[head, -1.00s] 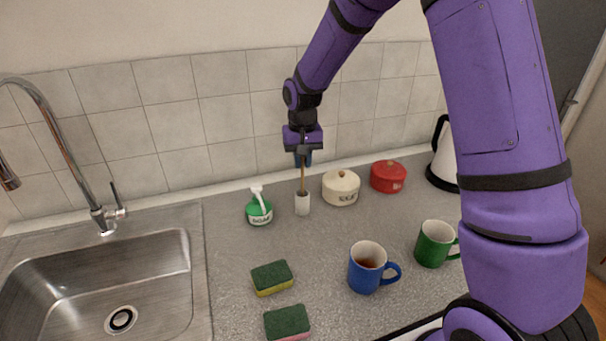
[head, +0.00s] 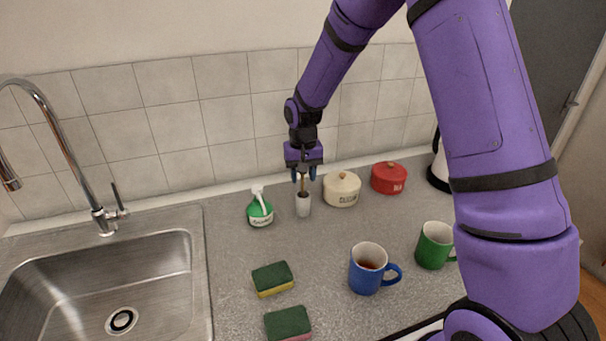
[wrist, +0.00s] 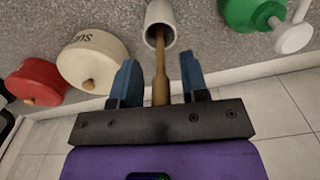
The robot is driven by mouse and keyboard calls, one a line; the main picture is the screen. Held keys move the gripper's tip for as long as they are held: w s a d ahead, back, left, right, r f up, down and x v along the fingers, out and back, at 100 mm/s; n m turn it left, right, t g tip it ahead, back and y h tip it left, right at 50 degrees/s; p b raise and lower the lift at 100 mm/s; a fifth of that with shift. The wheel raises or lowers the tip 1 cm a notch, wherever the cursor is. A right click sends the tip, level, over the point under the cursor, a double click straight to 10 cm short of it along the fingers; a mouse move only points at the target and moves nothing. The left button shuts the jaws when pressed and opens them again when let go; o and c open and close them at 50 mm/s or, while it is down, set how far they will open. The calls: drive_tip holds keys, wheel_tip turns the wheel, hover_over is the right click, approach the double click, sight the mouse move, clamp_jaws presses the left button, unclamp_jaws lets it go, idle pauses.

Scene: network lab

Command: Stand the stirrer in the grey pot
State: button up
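The stirrer (head: 302,183) is a thin brown stick, and its lower end is inside the mouth of the pale grey pot (head: 304,207). It stands nearly upright, and the pot's wall hides its bottom. My gripper (head: 303,176) is above the pot with its two blue fingers spread. In the wrist view, the stirrer (wrist: 160,75) runs between the open fingers (wrist: 160,78) with a gap on each side. The pot (wrist: 160,14) shows at the top of that view, with the stick going into it.
A green soap bottle (head: 260,212) stands close left of the pot. A cream sugar pot (head: 341,192) and a red pot (head: 388,179) stand to the right. Blue (head: 366,276) and green mugs (head: 434,250) and two sponges (head: 272,278) are nearer. The tiled wall is close behind.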

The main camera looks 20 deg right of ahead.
wheel_tip(320, 180, up, 12)
drive_tip(key=shift+f, duration=0.2)
drive_tip(key=shift+s+r, duration=0.15)
drive_tip(key=shift+r, duration=0.45)
drive_tip(key=s+d+r+t, duration=0.3)
drive_tip(key=s+d+r, duration=0.1)
drive_tip(key=s+r, duration=1.05)
drive_tip(key=s+d+n+t, duration=0.1)
drive_tip(key=s+d+t, duration=0.1)
drive_tip(key=s, duration=1.7)
drive_tip(key=shift+s+d+f+n, duration=0.15)
drive_tip(key=shift+d+f+n, duration=0.2)
drive_tip(key=shift+d+n, duration=0.1)
